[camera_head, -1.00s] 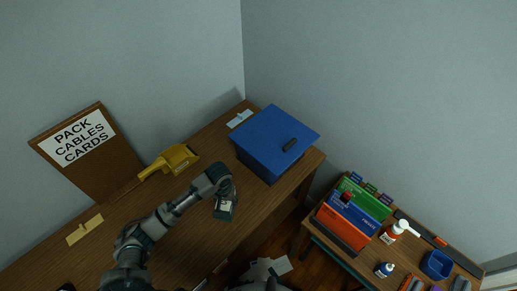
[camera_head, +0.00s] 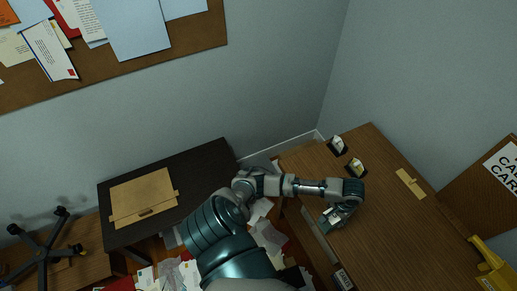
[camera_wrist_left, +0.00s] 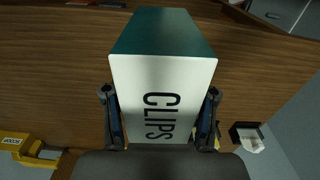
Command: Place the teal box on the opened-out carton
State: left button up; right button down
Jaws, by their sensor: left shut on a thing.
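The teal box (camera_wrist_left: 165,32) has a white face lettered CLIPS and fills the middle of the left wrist view. My left gripper (camera_wrist_left: 160,118) is shut on it, one finger on each side. In the head view my left gripper (camera_head: 338,214) is over the brown desk, and the box is small and partly hidden there. The opened-out carton (camera_head: 143,197), flat and tan, lies on a black table (camera_head: 205,162) left of my arm. The gripper is well to the right of the carton. My right gripper is not in view.
Two small items (camera_head: 337,145) (camera_head: 356,168) stand at the desk's (camera_head: 390,235) far side. A yellow scoop (camera_head: 491,265) is at the right. Papers (camera_head: 268,240) litter the floor between table and desk. An office chair (camera_head: 45,245) is at far left.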

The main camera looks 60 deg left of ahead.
aim_at(137, 198)
jog(key=k+j+u, duration=0.75)
jog(key=j, duration=0.25)
jog(key=k+j+u, duration=0.2)
jog(key=j, duration=0.15)
jog(key=j+u, duration=0.25)
jog(key=j, duration=0.15)
jog(key=k+j, duration=0.1)
jog(key=j, duration=0.3)
